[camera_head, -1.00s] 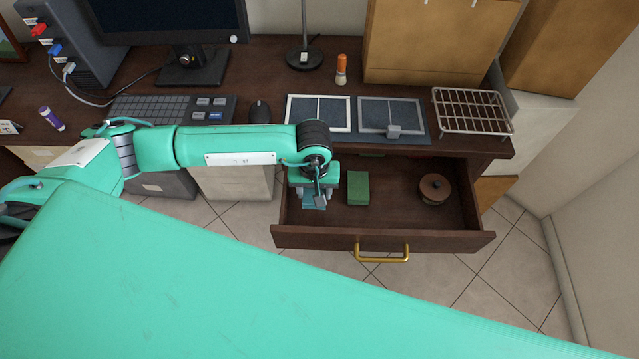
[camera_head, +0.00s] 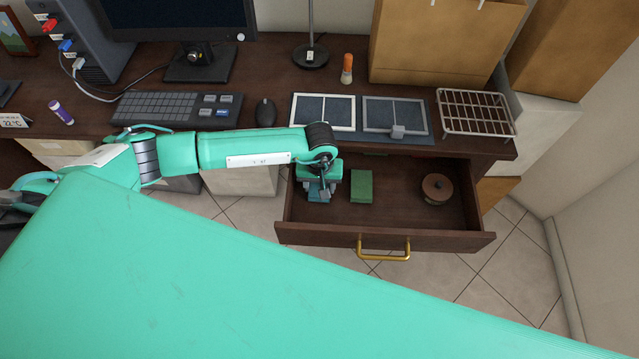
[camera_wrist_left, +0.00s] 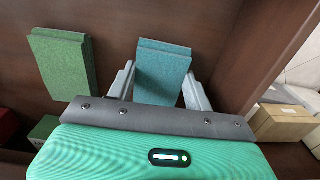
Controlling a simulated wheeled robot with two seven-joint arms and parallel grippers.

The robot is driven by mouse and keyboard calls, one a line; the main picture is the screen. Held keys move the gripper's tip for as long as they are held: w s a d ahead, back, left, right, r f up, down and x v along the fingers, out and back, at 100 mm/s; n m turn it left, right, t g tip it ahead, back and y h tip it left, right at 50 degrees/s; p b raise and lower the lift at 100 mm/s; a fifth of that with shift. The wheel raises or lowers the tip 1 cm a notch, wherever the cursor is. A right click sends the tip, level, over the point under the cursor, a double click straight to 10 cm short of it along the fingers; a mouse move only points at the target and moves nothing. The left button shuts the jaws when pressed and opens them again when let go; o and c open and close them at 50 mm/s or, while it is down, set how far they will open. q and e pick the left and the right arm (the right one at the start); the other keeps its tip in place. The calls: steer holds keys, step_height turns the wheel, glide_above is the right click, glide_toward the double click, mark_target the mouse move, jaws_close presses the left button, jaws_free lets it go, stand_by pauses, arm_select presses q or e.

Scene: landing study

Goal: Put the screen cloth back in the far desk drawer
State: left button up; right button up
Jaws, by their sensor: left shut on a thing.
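The screen cloth, a folded blue-teal pad (camera_wrist_left: 163,68), is between the two fingers of my left gripper (camera_wrist_left: 160,88) in the left wrist view. In the head view my left gripper (camera_head: 319,191) points down inside the left part of the open far desk drawer (camera_head: 400,235), shut on the cloth (camera_head: 316,197). The cloth is low, close to the drawer floor; I cannot tell whether it touches. My right gripper is not in view.
A green block (camera_head: 361,186) lies in the drawer just right of the gripper, and a round brown lidded pot (camera_head: 436,188) stands farther right. On the desk above are framed panels (camera_head: 323,112) and a wire rack (camera_head: 476,112). Drawer floor between block and pot is clear.

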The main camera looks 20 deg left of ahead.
arm_select(q)
steer(key=shift+f, duration=0.1)
steer(key=o, duration=1.1)
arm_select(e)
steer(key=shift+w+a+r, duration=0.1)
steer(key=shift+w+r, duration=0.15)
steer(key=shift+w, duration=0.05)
arm_select(q)
step_height(320, 180, up, 3)
steer(key=shift+w+f, duration=0.1)
steer(key=shift+r+b, duration=0.35)
steer(key=shift+r, duration=4.4)
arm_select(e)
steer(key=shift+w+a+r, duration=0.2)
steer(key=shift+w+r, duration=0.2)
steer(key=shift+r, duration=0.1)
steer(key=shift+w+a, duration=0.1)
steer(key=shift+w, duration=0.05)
